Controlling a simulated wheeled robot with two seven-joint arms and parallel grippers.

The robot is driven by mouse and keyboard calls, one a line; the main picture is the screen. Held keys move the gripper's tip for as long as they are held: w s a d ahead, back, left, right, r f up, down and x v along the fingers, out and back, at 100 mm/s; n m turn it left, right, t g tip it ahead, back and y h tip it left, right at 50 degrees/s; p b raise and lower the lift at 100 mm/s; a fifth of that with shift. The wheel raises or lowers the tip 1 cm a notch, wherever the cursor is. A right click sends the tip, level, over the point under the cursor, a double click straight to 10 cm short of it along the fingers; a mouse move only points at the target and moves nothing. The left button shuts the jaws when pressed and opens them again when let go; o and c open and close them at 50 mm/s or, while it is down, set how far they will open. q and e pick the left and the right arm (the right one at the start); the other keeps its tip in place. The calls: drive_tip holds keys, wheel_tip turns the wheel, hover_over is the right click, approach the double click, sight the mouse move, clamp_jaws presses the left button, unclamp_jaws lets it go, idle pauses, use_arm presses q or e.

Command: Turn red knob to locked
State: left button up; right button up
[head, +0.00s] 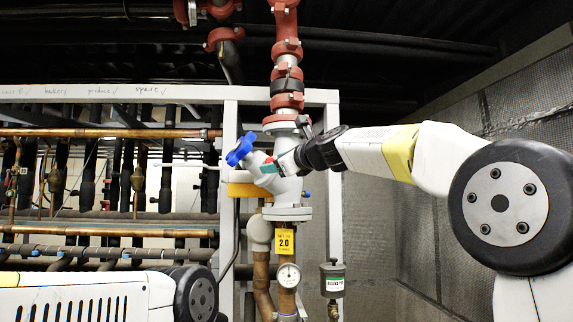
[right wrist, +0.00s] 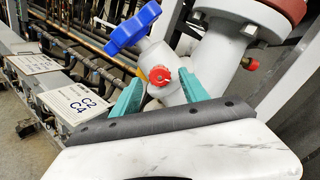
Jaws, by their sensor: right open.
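The red knob (right wrist: 160,76) sits on the grey valve body (right wrist: 178,58) in the right wrist view, below the blue handwheel (right wrist: 134,27). My right gripper (right wrist: 164,82) is open, with one teal finger on each side of the knob. Both fingers look apart from the knob, though the depth is hard to judge. In the head view my right gripper (head: 277,168) is at the valve body, just right of the blue handwheel (head: 240,149), and largely hides the knob there. My left gripper is not in view.
A second red cap (right wrist: 250,62) is on the pipe to the right. Red-coupled pipe (head: 286,50) rises above the valve. A yellow tag (head: 284,242) and a gauge (head: 288,275) are below. A grey frame post (head: 229,190) stands close to the left.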

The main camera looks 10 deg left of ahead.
drive_tip(key=v, duration=0.7)
drive_tip(key=shift+d, duration=0.15)
drive_tip(key=shift+s, duration=0.15)
